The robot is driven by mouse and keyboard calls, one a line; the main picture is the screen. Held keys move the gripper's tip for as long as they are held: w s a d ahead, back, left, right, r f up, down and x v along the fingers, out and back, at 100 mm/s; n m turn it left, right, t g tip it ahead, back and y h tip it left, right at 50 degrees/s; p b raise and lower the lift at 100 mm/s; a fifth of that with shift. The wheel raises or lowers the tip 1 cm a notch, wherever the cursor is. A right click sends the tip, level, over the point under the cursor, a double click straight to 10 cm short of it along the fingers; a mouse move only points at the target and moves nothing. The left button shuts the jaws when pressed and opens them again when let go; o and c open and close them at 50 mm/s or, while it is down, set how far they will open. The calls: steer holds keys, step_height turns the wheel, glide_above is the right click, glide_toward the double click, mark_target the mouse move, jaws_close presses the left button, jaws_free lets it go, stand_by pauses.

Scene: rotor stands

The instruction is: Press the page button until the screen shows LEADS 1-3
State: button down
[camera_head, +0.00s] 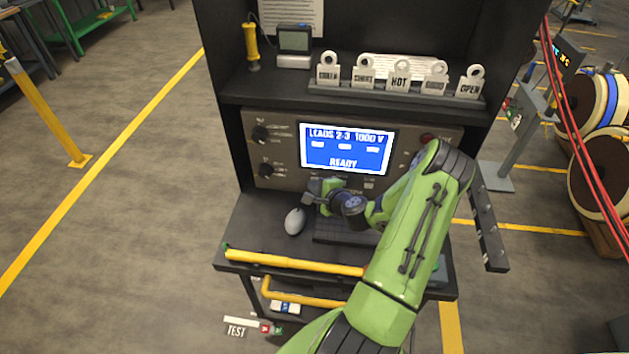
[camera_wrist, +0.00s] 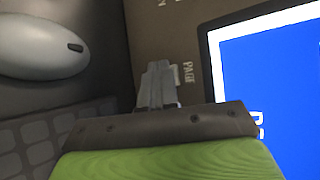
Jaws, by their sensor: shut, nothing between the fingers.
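The screen (camera_head: 345,148) is lit blue and reads LEADS 2-3, 1000 V and READY. Part of the screen (camera_wrist: 275,85) also shows at the right of the wrist view. My gripper (camera_head: 316,188) is shut and empty, just below the screen's lower left, close to the panel front. In the wrist view my gripper's fingertips (camera_wrist: 158,82) are beside the PAGE label (camera_wrist: 188,73). The page button is mostly or wholly hidden behind the fingers; I cannot tell whether they touch it.
A grey mouse (camera_head: 294,221) and a dark keyboard (camera_head: 340,232) lie on the desk below my gripper. Knobs (camera_head: 261,133) sit on the panel's left. Above, a shelf holds a row of labelled tags (camera_head: 399,77) and a yellow-handled tool (camera_head: 252,45). A yellow rail (camera_head: 290,263) runs along the front.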

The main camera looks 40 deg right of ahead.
steer(key=shift+s+a+b, duration=0.45)
steer(key=shift+s+a, duration=0.05)
steer(key=shift+a, duration=0.1)
steer(key=s+a+b, duration=0.2)
steer(key=a+b, duration=0.1)
steer(key=shift+s+a+f+b, duration=0.2)
steer(key=shift+s+b, duration=0.05)
steer(key=shift+b, duration=0.05)
steer(key=shift+s+a, duration=0.2)
steer(key=shift+a+r, duration=0.1)
steer(key=shift+r, duration=0.1)
stand_by(0.6)
